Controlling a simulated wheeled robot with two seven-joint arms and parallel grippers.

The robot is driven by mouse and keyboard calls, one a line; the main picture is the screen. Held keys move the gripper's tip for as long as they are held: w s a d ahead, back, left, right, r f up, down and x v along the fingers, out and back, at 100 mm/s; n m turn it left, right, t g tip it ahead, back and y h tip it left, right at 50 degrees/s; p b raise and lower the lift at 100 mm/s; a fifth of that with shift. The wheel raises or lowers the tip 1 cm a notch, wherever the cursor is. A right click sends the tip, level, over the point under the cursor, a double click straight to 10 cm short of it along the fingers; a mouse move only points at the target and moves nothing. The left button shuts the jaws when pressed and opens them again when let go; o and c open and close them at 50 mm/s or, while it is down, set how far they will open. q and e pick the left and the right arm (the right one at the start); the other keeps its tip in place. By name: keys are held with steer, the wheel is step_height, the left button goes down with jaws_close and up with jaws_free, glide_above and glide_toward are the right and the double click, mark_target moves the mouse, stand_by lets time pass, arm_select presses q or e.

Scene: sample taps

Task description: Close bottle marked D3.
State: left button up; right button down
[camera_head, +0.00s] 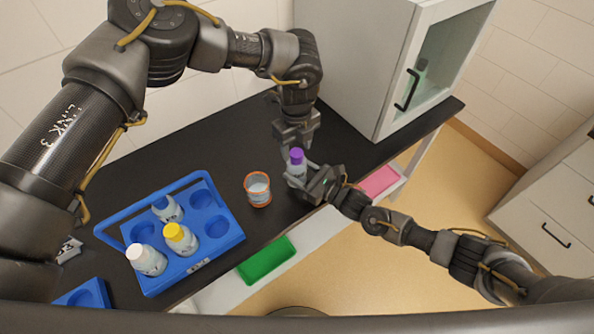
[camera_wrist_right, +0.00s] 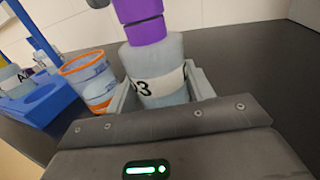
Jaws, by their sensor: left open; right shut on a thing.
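The bottle marked D3 (camera_head: 295,172) is pale with a purple cap (camera_head: 296,155). In the right wrist view the bottle (camera_wrist_right: 157,72) shows a label reading about "D3", partly turned away, and the purple cap (camera_wrist_right: 143,24) sits on its top with a thin dark line across it. I cannot tell how tightly the cap sits. My right gripper (camera_head: 312,184) is shut around the bottle's body and holds it upright over the dark counter. My left gripper (camera_head: 296,140) is open, pointing down just above the cap; contact with the cap is not clear.
A beaker with an orange rim (camera_head: 257,189) stands left of the bottle. A blue rack (camera_head: 222,238) holds several bottles, including white-capped (camera_head: 147,260) and yellow-capped (camera_head: 181,240) ones. A white cabinet (camera_head: 350,60) stands behind right. Green (camera_head: 267,262) and pink (camera_head: 380,181) trays lie along the front.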

arm_select(q)
steer(key=shift+f, duration=0.7)
arm_select(e)
steer(key=shift+s+f, duration=0.15)
steer(key=shift+f, duration=0.2)
arm_select(q)
steer(key=shift+c, duration=0.3)
steer(key=c, duration=1)
steer(key=shift+o, duration=0.2)
steer(key=m, duration=1.4)
steer(key=shift+m, duration=0.3)
steer(key=m, duration=0.4)
steer(key=shift+m, duration=0.4)
steer(key=o, duration=1.1)
steer(key=shift+c, duration=0.2)
